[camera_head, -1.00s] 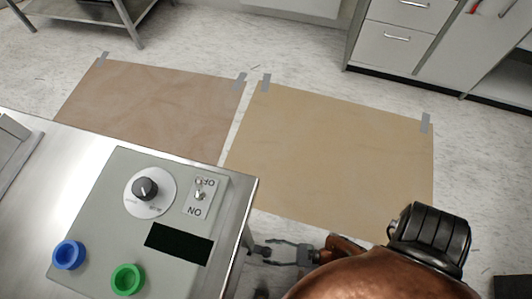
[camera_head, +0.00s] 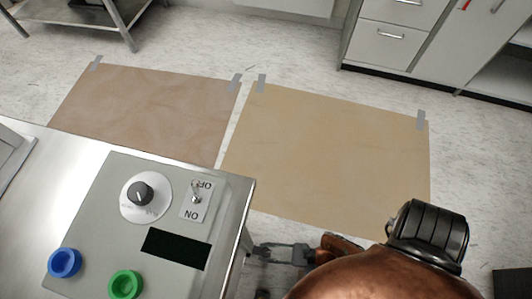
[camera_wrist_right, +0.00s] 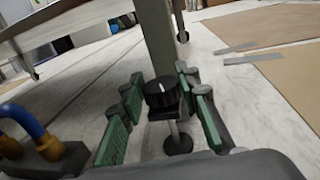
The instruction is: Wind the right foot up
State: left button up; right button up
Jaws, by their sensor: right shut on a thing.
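The right foot is at the bottom of a grey table leg (camera_wrist_right: 158,40) in the right wrist view. It has a black knob (camera_wrist_right: 160,95) with a white mark on top, a thin metal stem and a round black pad (camera_wrist_right: 178,145) on the floor. My right gripper (camera_wrist_right: 161,88) has its green-padded fingers on both sides of the knob and is shut on it. In the head view, my right gripper (camera_head: 280,253) is low beside the table's right edge, and the foot is hidden there. My left gripper is not in view.
The metal table (camera_head: 75,145) carries a control box (camera_head: 120,190) with a dial, a switch, and blue and green buttons. Two brown sheets (camera_head: 330,150) are taped to the floor beyond. Grey cabinets (camera_head: 385,45) stand at the back right. A blue-and-orange part (camera_wrist_right: 30,125) is at the wrist view's left.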

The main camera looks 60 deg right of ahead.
jog(key=shift+c, duration=0.7)
jog(key=shift+n+g+y, duration=0.3)
jog(key=shift+y, duration=0.1)
jog(key=n+g+y, duration=0.4)
jog(key=y, duration=0.1)
jog(key=shift+w+d+n+g, duration=0.1)
jog(key=shift+w+n+g, duration=0.1)
jog(key=shift+n+g, duration=0.1)
jog(key=shift+s+n+g+y, duration=0.1)
jog(key=shift+n+g+y, duration=1.25)
jog(key=shift+g, duration=0.85)
jog(key=shift+r+n+g, duration=0.15)
jog(key=shift+n+g, duration=0.6)
jog(key=shift+g, duration=0.15)
jog(key=o, duration=1.2)
jog(key=shift+c, duration=0.2)
jog(key=shift+s+t, duration=0.15)
jog(key=shift+t, duration=0.15)
